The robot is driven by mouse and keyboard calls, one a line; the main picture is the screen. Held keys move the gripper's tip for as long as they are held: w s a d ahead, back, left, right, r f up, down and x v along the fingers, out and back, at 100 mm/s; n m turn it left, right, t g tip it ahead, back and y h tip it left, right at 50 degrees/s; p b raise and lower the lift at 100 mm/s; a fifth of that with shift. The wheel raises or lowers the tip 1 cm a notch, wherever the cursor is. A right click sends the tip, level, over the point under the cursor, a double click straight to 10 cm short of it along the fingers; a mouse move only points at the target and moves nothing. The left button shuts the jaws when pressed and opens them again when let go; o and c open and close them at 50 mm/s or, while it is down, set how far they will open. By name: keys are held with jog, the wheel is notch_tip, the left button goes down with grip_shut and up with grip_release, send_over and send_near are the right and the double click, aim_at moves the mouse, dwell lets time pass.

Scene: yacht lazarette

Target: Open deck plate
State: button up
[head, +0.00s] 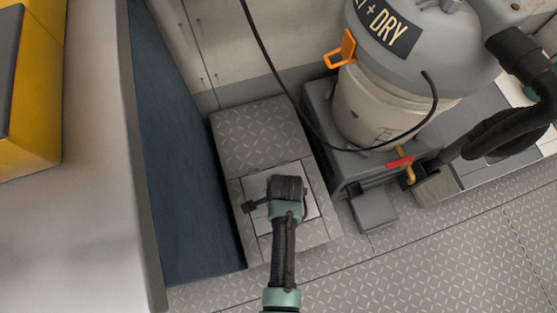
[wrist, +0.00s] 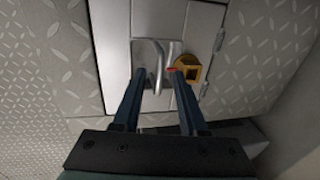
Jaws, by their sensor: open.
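The deck plate is a pale smooth panel (head: 307,200) set in a raised diamond-tread block, and it lies flat as far as I can see. In the wrist view the pale panel (wrist: 158,18) has a bent metal handle (wrist: 160,55) in a recess. A yellow-brown block (wrist: 189,72) with a small red part sits right of the handle. My gripper (wrist: 158,75) is open, with the handle between its two fingertips in the picture; I cannot tell whether they touch it. In the head view my gripper (head: 285,187) covers much of the panel and hides the handle.
A wet-dry vacuum (head: 385,100) stands on a grey base at the right, with a black hose and cable. A dark blue strip (head: 185,170) and a pale counter (head: 95,180) lie left. Pale cabinet doors (head: 220,40) stand behind. Tread floor (head: 440,255) is open at lower right.

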grip_shut()
dwell(1.3)
